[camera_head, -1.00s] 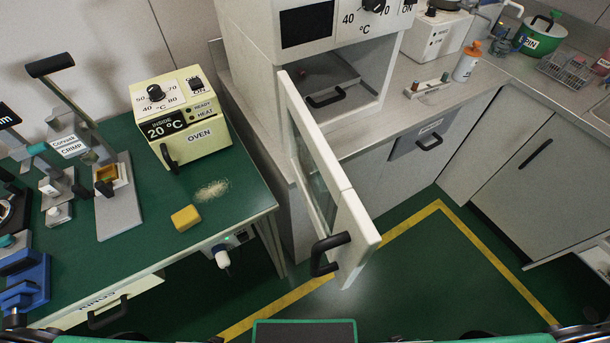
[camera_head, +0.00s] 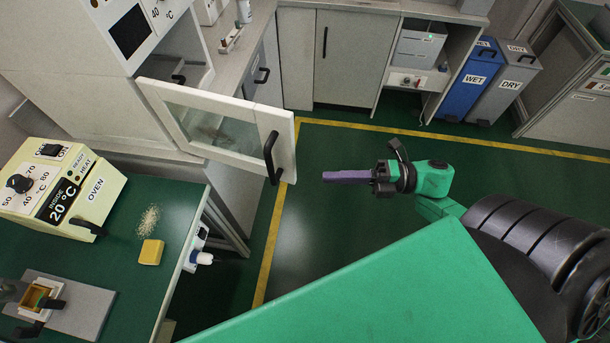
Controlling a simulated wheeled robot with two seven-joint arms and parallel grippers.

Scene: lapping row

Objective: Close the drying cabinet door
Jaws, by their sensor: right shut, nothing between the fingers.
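The drying cabinet (camera_head: 105,55) stands at the upper left, white, with a dark display. Its door (camera_head: 180,128), a white frame around a glass pane, hangs wide open and sticks out to the right over the floor. The black door handle (camera_head: 270,158) is near the door's free end. My right gripper (camera_head: 328,177) comes in from the right with its purple fingers shut and empty. It is to the right of the handle, apart from it.
A cream oven (camera_head: 62,192), a yellow block (camera_head: 151,252) and a pile of grains (camera_head: 148,220) are on the green bench (camera_head: 105,258) at left. Blue and grey bins (camera_head: 472,82) stand at the back right. The green floor (camera_head: 350,240) between is clear.

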